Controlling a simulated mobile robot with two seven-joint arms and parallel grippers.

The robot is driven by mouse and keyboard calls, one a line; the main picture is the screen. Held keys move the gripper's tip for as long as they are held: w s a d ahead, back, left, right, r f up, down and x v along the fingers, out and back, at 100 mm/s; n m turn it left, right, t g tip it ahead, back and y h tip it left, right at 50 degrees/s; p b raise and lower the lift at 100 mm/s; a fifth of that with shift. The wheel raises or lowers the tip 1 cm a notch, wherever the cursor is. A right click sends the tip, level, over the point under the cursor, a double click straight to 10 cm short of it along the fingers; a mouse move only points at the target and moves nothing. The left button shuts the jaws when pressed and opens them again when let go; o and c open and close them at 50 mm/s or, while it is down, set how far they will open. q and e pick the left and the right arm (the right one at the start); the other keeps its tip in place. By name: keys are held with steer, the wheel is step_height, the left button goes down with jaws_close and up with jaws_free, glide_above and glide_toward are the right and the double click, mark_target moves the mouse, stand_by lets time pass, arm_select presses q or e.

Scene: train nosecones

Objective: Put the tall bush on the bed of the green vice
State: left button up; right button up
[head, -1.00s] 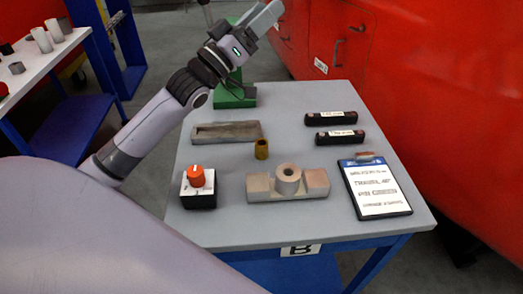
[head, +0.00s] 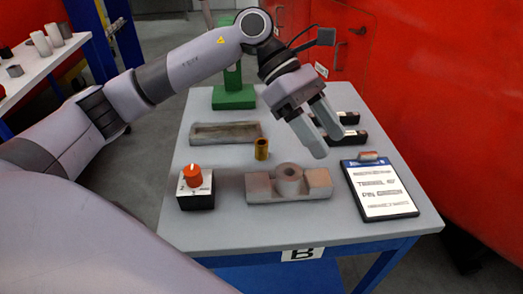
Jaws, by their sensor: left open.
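A small brass-coloured bush (head: 261,149) stands upright near the middle of the grey table; it looks like a hollow cylinder. A grey fixture (head: 318,184) in front of it carries a wider grey ring-shaped bush (head: 289,180) between two blocks. A green metal device (head: 233,97), perhaps the green vice, stands at the table's back left; my left arm hides its upper part. My left gripper (head: 328,146) is open and empty, fingers pointing down, above the table to the right of the brass bush. My right gripper is not in view.
A long grey tray-like block (head: 226,133) lies behind the control box with an orange knob (head: 195,187). Two black labelled bars (head: 346,136) lie at right, partly behind my gripper. A clipboard (head: 381,190) lies at front right. A white bench (head: 40,75) holds several cylinders at left.

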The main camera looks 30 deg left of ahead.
arm_select(q)
steer(key=w+a+f+m+t+y, duration=0.1)
steer(key=w+a+f+m+y, duration=0.15)
steer(key=a+y, duration=0.3)
steer(key=m+y, duration=0.3)
steer(key=y, duration=0.1)
glide_above(260, 144)
steer(key=shift+f+t+b, duration=0.35)
steer(key=shift+f+t, duration=0.05)
steer(key=shift+f, duration=0.55)
steer(key=f, duration=0.3)
steer(key=s+f, duration=0.1)
steer(key=f, duration=0.1)
steer(key=shift+d+f, duration=0.2)
steer(key=shift+d, duration=0.1)
steer(key=shift+f, duration=0.55)
steer(key=shift+r, duration=0.1)
jaws_close()
